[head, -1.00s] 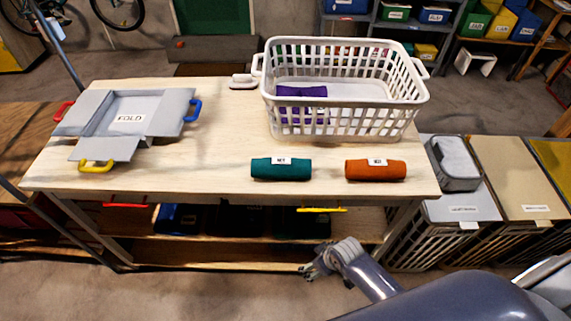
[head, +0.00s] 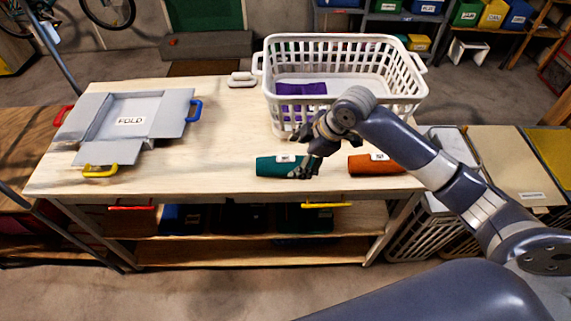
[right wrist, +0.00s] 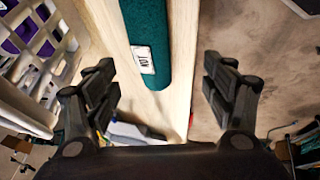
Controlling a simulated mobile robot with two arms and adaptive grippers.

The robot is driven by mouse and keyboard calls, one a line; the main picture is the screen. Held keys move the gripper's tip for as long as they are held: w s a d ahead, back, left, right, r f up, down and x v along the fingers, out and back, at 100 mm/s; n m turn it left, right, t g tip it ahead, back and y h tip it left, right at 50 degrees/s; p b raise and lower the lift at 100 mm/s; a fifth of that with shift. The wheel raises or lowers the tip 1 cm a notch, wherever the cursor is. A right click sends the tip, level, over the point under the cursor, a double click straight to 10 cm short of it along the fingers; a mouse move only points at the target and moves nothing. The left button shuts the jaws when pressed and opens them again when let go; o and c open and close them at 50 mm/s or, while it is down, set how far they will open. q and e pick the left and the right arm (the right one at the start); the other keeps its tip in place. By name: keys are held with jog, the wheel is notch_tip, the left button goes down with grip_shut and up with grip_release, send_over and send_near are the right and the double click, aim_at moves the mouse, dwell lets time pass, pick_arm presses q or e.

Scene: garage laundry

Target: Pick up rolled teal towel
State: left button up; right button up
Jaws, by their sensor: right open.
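The rolled teal towel (head: 278,166) lies on the wooden table near its front edge, with a small white label on it. My right gripper (head: 308,164) is just above the towel's right part and hides some of it. In the right wrist view the towel (right wrist: 147,38) runs between the two open fingers of the right gripper (right wrist: 160,88), with its labelled end toward the gripper. Nothing is held between the fingers. I cannot tell whether the fingers touch the towel. My left gripper is not in view.
A rolled orange towel (head: 366,165) lies just right, partly behind my right arm. A white basket (head: 290,112) with a purple cloth (head: 300,89) stands behind. A grey folding board (head: 110,149) lies at the left. The table top (head: 215,130) between is clear.

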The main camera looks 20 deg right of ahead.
aim_at(290, 161)
jog(key=shift+w+d+r+n, duration=0.15)
jog(key=shift+w+d+r, duration=0.25)
jog(key=shift+r, duration=0.1)
jog(key=shift+w+d+r+n, duration=0.15)
jog(key=shift+w+d+r, duration=0.1)
jog(key=shift+d+r, duration=0.2)
jog(key=p+x, duration=0.1)
jog(key=x, duration=0.4)
jog(key=shift+w+a, duration=0.1)
jog(key=x, duration=0.1)
jog(key=p+x, duration=0.1)
jog(key=x, duration=0.1)
jog(key=p+x, duration=0.1)
jog(key=shift+s+f, duration=0.25)
jog(key=shift+f, duration=0.2)
jog(key=shift+w+a+f, duration=0.1)
jog(key=shift+w+f, duration=0.05)
jog(key=shift+f, duration=0.2)
jog(key=c, duration=1.3)
